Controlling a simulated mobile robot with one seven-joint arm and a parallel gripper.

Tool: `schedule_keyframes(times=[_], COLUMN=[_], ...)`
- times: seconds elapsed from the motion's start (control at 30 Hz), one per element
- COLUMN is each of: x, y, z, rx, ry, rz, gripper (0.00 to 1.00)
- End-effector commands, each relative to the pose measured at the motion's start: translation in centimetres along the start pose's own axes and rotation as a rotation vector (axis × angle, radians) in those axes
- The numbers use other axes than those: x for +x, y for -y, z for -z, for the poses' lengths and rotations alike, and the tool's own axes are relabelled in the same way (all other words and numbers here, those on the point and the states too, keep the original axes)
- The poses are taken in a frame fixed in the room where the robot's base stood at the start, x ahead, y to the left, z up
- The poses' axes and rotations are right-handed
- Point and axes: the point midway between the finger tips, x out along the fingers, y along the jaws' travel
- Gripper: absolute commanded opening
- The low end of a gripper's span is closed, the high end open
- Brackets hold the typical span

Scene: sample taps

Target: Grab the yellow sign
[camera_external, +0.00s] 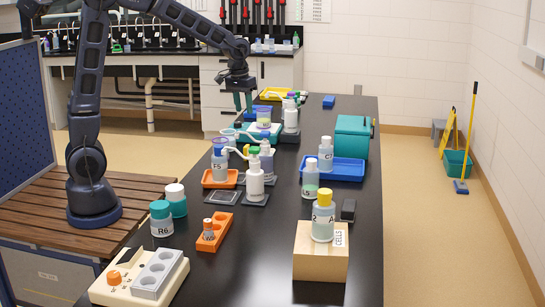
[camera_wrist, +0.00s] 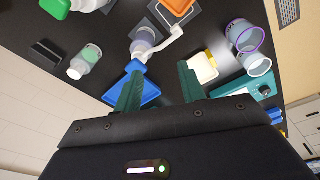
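A yellow sign (camera_external: 448,132) stands on the floor at the far right, near the white wall and behind a teal bucket. Its lower part is partly hidden, and it does not show in the wrist view. My gripper (camera_external: 243,102) hangs above the far left part of the black bench, well away from the sign, with the bench between them. In the wrist view my gripper (camera_wrist: 160,88) has its two green fingers spread apart, with nothing held between them.
The long black bench (camera_external: 285,245) carries bottles, trays and a teal box (camera_external: 353,138). A teal bucket (camera_external: 457,163) and a yellow-handled pole (camera_external: 471,125) stand beside the sign. The floor (camera_external: 425,230) right of the bench is clear.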

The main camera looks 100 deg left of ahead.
Motion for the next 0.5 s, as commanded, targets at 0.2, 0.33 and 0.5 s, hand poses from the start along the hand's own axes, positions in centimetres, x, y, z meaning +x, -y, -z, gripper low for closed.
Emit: schedule_keyframes(times=[0.2, 0.33, 0.5], x=[5.3, 8.7, 12.2], y=[4.9, 8.3, 12.1], z=[6.7, 10.0, 12.9], rx=[-0.178, -0.279, -0.381], ry=[0.04, 0.062, 0.083], rz=[0.032, 0.048, 0.064], gripper=[0.4, 0.4, 0.4])
